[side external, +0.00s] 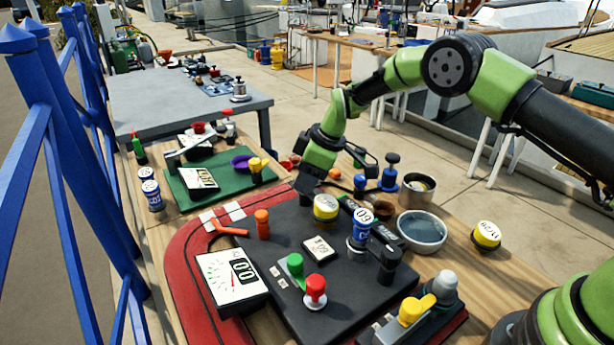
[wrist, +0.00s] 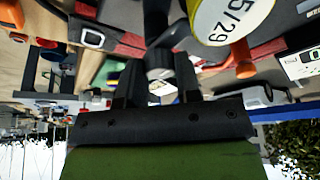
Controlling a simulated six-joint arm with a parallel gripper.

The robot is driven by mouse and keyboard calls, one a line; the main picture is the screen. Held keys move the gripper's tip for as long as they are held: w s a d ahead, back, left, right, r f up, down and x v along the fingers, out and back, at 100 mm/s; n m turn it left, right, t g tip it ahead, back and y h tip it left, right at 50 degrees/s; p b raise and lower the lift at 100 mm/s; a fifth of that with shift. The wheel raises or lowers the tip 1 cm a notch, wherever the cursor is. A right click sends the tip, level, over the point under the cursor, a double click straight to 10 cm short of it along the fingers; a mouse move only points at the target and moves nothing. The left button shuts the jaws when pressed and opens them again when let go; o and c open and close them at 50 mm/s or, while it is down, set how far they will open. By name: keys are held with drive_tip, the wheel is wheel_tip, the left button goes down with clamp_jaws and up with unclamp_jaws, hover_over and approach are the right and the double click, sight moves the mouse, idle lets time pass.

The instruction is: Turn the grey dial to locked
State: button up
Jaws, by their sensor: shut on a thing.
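In the side view the dial is mostly hidden by the gripper. I cannot read any locked mark or tell which way the dial points.
A yellow labelled cylinder (side external: 325,208) stands close right of the gripper and looms in the wrist view (wrist: 232,18). A bowl (side external: 422,232) is right.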

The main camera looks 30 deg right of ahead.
drive_tip(key=o, duration=0.9)
drive_tip(key=v, duration=1)
drive_tip(key=shift+a, duration=0.1)
drive_tip(key=s+r+m+t, duration=0.2)
drive_tip(key=s+r+m, duration=0.5)
drive_tip(key=s+r, duration=0.75)
drive_tip(key=s+d+m+t+h, duration=0.1)
drive_tip(key=s+m, duration=0.5)
drive_tip(key=s, duration=0.9)
drive_tip(key=shift+d+t, duration=0.15)
drive_tip(key=shift+t, duration=0.35)
